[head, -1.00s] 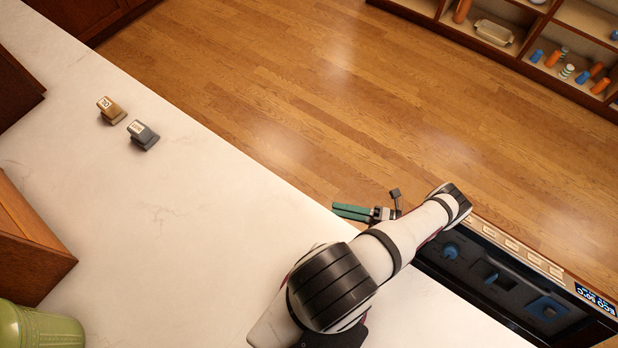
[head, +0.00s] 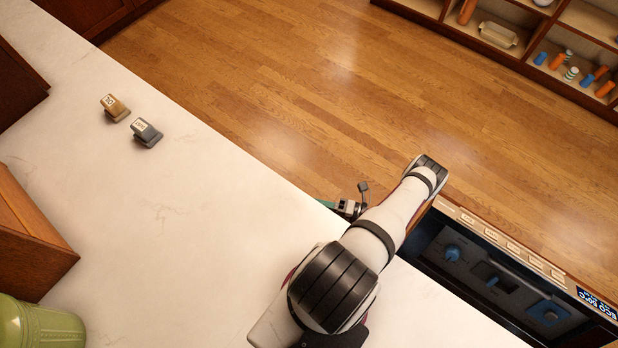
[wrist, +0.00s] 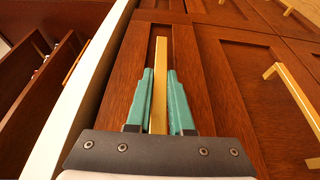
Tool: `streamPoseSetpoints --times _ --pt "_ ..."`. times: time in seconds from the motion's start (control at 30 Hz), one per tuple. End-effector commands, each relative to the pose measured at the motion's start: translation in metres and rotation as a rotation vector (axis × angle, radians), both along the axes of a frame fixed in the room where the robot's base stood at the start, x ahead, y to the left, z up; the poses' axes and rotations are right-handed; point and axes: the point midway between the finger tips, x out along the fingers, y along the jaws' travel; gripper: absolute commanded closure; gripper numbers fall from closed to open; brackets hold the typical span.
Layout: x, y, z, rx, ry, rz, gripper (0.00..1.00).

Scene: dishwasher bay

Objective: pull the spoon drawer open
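My gripper (wrist: 160,72) has two green fingers, held apart on either side of a long brass bar handle (wrist: 161,50) in the wrist view. I cannot tell whether they touch it. The handle is on a reddish-brown wooden front (wrist: 122,90) below the white counter edge; this front looks closed. No label shows that it is the spoon drawer. In the head view my gripper (head: 327,204) is at the counter's floor-side edge, its fingers mostly hidden by the counter.
The white counter (head: 150,220) carries a tan block (head: 114,107) and a grey block (head: 146,132). A dishwasher panel (head: 490,270) lies right of my arm. Another brass handle (wrist: 290,95) is right in the wrist view. The wooden floor (head: 300,100) is clear.

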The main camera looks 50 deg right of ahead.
Motion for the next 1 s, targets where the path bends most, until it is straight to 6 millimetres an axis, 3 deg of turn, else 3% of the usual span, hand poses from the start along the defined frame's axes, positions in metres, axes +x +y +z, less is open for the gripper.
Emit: streamPoseSetpoints --times 0.1,1.0 --pt "-0.0001 0.0000 0.0000 0.000 0.000 0.000 1.00" --pt "-0.0004 -0.0001 0.0001 0.000 0.000 0.001 1.00"
